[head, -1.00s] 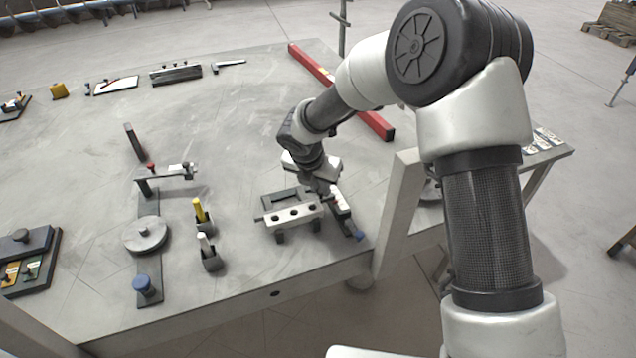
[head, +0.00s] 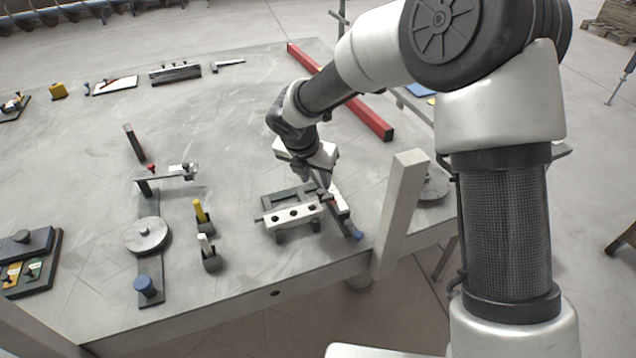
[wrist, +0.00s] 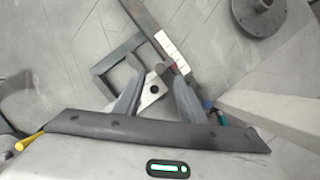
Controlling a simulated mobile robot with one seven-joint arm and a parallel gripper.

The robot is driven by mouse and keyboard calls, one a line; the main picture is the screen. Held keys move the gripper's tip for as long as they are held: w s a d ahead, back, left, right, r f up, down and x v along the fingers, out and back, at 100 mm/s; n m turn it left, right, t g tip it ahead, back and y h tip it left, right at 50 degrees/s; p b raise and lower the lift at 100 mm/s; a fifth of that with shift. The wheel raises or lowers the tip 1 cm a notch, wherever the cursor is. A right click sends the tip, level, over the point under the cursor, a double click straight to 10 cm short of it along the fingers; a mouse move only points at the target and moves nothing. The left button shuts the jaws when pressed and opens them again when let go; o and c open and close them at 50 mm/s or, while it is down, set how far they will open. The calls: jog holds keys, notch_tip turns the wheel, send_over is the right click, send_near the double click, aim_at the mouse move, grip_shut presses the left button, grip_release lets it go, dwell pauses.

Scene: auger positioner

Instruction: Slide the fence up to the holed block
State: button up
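The holed block (head: 293,216), pale with a row of dark holes, stands on short supports near the table's front edge. One end of it (wrist: 148,102) shows between my fingers in the wrist view. A dark open frame (wrist: 103,68), which looks like the fence, lies behind the block; it also shows in the head view (head: 272,198). It adjoins a dark rail with a white marked strip (wrist: 172,52). My gripper (wrist: 155,86) has its two fingers apart over the block's end and rail side. It is low over this fixture in the head view (head: 322,188). Finger contact cannot be told.
Left of the fixture stand a yellow-handled holder (head: 199,212) and a white-handled one (head: 205,246). Further left is a round grey disc (head: 147,235) on a dark strip. A red bar (head: 350,98) lies behind my arm. The table between is clear.

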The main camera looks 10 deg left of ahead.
jog(key=p+v, duration=0.1)
jog(key=v, duration=1)
jog(key=shift+s+p, duration=0.2)
jog(key=shift+p, duration=0.1)
jog(key=shift+r, duration=0.1)
jog(key=s+d+r+m+h+p, duration=0.15)
jog(key=s+d+r+m, duration=0.25)
jog(key=d+r+m, duration=0.45)
jog(key=s+d+r+m+p, duration=0.35)
jog(key=d+r+m, duration=0.4)
jog(key=d, duration=0.25)
jog(key=s+d+r+m+y+p, duration=0.1)
jog(key=s+d+r+m, duration=0.1)
jog(key=s+d+m, duration=0.2)
jog(key=s+d+r+m+t+y+p, duration=0.1)
jog(key=s+d+r+m+p, duration=0.1)
jog(key=s+m, duration=0.8)
jog(key=d+m, duration=0.1)
jog(key=m, duration=0.2)
jog(key=shift+d+r, duration=0.35)
